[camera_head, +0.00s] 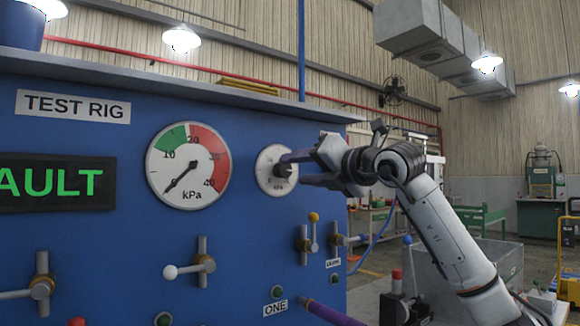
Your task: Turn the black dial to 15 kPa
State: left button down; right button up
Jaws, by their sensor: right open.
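The black dial (282,168) sits at the middle of a small white round scale plate (264,176) on the blue test rig panel. My right gripper (290,170) is open at the dial, its fingers pointing left toward it. The fingers cover the right part of the plate, and I cannot tell whether they touch the dial. The dial's pointer setting is too small to read. The large kPa gauge (188,166) to the left has its black needle pointing down-left, near the low end of the scale. My left gripper is not in view.
The panel (240,240) carries a FAULT display (58,185), a white-knobbed valve lever (190,268), and an orange-knobbed lever (313,232). A purple hose end (330,314) is at the bottom. A blue-knobbed lever (408,255) stands near my right arm.

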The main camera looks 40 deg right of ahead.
aim_at(286, 170)
jog(key=shift+w+d+r, duration=0.1)
jog(key=shift+w, duration=1.7)
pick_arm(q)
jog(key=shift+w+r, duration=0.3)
pick_arm(e)
jog(key=shift+d, duration=0.1)
jog(key=c, duration=1)
pick_arm(q)
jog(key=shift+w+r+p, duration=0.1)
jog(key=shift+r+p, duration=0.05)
jog(key=shift+p, duration=0.15)
pick_arm(e)
jog(key=shift+c, duration=0.2)
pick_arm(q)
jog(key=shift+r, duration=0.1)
pick_arm(e)
jog(key=shift+n, duration=0.3)
